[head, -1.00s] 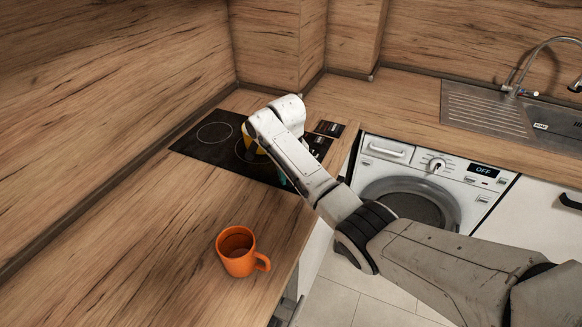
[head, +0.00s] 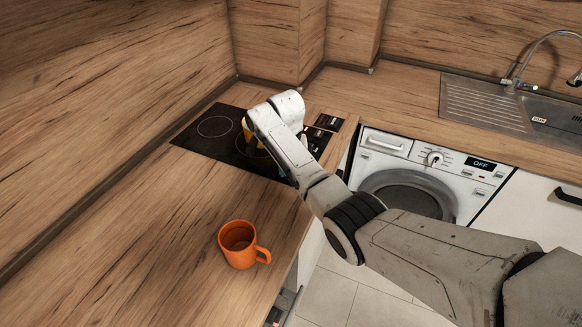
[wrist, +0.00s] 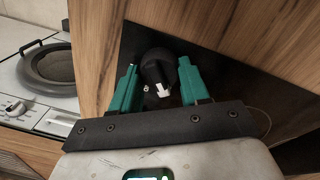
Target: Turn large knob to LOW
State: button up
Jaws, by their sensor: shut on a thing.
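A round black knob (wrist: 158,70) with a white pointer mark stands on a dark panel in the wrist view. My gripper (wrist: 158,80) has teal fingers, one on each side of this knob, and is shut on it. The right finger lies close against the knob; the contact on the left side is hard to see. In the head view my wrist covers part of the black hob (head: 213,141), and the knob is hidden there. Small dark displays (head: 329,122) at the hob's right side are too small to read.
An orange mug (head: 238,246) stands on the wooden counter in front of the hob. A washing machine (head: 400,190) with its own dial and an OFF display stands to the right, beneath the counter with the sink (head: 555,115). Something yellow (head: 247,130) shows beside my wrist.

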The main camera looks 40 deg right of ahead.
jog(key=shift+r, duration=0.1)
jog(key=o, duration=1.1)
jog(key=shift+c, duration=0.2)
notch_tip(320, 180, up, 11)
jog(key=shift+w+a+p, duration=0.25)
jog(key=shift+p, duration=0.1)
jog(key=shift+f, duration=0.2)
